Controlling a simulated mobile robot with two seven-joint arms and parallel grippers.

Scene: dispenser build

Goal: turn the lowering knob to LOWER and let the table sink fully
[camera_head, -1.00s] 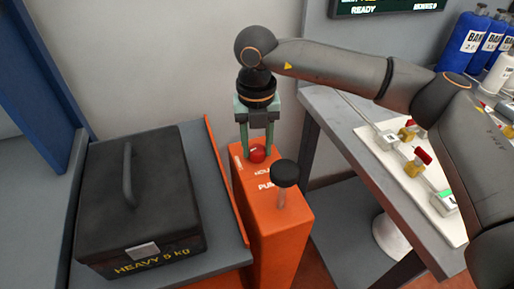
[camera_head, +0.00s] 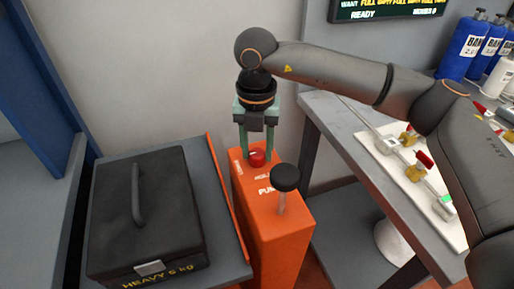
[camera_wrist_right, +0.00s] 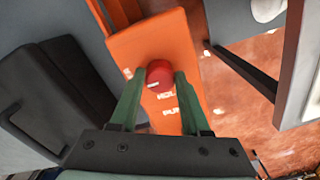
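The red lowering knob (camera_head: 257,160) sits on top of the orange pump unit (camera_head: 277,240), with small white lettering beside it that I cannot fully read. My right gripper (camera_head: 257,153) points down over it, its green fingers on either side of the knob and apparently touching it. The right wrist view shows the knob (camera_wrist_right: 159,75) between the two fingertips (camera_wrist_right: 160,82). The grey lift table (camera_head: 222,262) with an orange edge strip stands left of the pump and carries a black box (camera_head: 150,225) marked HEAVY. My left gripper is out of view.
A black-topped pump handle (camera_head: 285,177) rises just in front of the knob. A grey bench (camera_head: 335,125) with a white valve panel (camera_head: 440,208) and blue bottles (camera_head: 462,47) stands at right. A blue post (camera_head: 45,85) stands at left.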

